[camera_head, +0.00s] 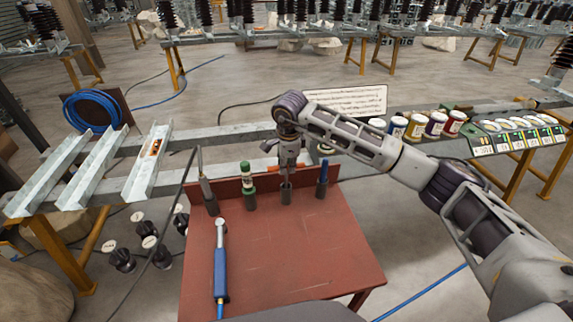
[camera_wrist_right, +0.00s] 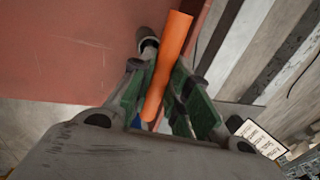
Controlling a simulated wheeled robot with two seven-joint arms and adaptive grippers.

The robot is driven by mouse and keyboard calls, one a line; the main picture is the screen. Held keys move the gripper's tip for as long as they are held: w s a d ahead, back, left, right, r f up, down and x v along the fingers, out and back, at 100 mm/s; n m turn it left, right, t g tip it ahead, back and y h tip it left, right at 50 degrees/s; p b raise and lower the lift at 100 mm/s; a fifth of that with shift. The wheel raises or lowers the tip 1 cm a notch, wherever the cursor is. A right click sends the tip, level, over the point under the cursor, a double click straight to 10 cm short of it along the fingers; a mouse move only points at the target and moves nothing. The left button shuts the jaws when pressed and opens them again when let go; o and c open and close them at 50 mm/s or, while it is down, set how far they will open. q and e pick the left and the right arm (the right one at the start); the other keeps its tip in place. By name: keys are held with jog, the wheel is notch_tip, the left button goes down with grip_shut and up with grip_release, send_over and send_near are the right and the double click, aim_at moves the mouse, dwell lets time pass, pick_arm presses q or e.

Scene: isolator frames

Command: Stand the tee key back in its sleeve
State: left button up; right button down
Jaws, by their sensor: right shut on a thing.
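My right gripper (camera_head: 288,164) is above the back edge of the red table and shut on the tee key. The key's orange handle (camera_head: 272,171) sticks out to both sides of the jaws. In the right wrist view, this orange handle (camera_wrist_right: 168,62) runs between the green-sided fingers (camera_wrist_right: 158,98). A dark sleeve (camera_head: 286,193) stands on the table right below the gripper. I cannot tell whether the key's shank is inside the sleeve or just above it. A grey round end (camera_wrist_right: 148,42) shows beside the handle in the wrist view. My left gripper is out of view.
A blue-handled tool (camera_head: 220,265) lies at the left front. The table's right front is clear. Jars (camera_head: 415,127) stand behind my forearm.

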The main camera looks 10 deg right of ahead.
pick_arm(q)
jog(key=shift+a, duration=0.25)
pick_arm(e)
jog(key=c, duration=1.4)
grip_release()
jog(key=shift+o, duration=0.6)
jog(key=shift+s+r, duration=0.15)
jog(key=shift+r, duration=0.75)
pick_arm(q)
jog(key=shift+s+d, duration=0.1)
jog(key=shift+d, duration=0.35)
pick_arm(e)
notch_tip(320, 180, up, 10)
jog(key=s, duration=0.2)
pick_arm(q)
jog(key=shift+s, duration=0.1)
pick_arm(e)
jog(key=shift+s, duration=0.1)
